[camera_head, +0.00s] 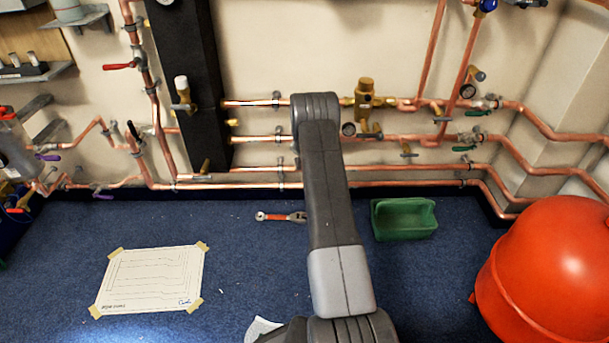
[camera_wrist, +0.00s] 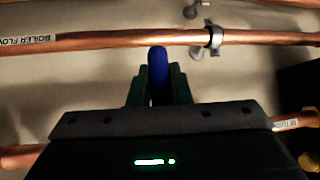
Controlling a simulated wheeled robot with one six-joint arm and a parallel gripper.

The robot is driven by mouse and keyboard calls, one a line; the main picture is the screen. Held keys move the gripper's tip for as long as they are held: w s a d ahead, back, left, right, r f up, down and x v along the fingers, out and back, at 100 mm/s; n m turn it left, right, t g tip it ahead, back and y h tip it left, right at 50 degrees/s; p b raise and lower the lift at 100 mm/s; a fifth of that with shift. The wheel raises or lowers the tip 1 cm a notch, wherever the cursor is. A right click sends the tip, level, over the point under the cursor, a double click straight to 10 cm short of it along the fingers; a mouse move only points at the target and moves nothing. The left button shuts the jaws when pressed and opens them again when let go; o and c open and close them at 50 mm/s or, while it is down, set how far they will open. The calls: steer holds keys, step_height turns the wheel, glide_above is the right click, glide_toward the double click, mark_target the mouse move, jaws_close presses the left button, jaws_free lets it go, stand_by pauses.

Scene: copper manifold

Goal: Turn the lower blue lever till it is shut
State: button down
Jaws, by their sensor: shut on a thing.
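The blue lever (camera_wrist: 158,64) shows in the wrist view as a rounded blue grip pointing up the picture, roughly across the line of the copper pipes. My gripper (camera_wrist: 157,90) has its two dark green fingers closed on the lever, one on each side. The lever's tip sticks out past the fingers, near the lower edge of the pipe labelled "BOILER FLOW" (camera_wrist: 110,40). The lever's pivot and valve body are hidden behind my gripper. In the head view my arm hides both the gripper and this lever.
Several copper pipes (camera_head: 400,185) run along the wall, with other valves and a brass fitting (camera_head: 364,100). A dark column (camera_head: 188,80) stands left of my arm. On the blue floor are a green bin (camera_head: 403,232), a red-handled wrench (camera_head: 280,217) and a large red ball-shaped tank (camera_head: 555,275).

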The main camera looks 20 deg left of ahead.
steer(key=shift+a+r, duration=0.1)
steer(key=shift+a, duration=0.15)
steer(key=c, duration=1.3)
jaws_free()
steer(key=shift+a, duration=0.15)
steer(key=shift+c, duration=0.2)
steer(key=shift+s, duration=0.1)
steer(key=shift+s+d+r, duration=0.1)
steer(key=shift+d+r, duration=0.1)
steer(key=shift+d, duration=0.1)
steer(key=b+v, duration=0.1)
steer(key=v, duration=1.2)
steer(key=p+x, duration=0.1)
steer(key=x, duration=1.2)
steer(key=shift+f, duration=0.35)
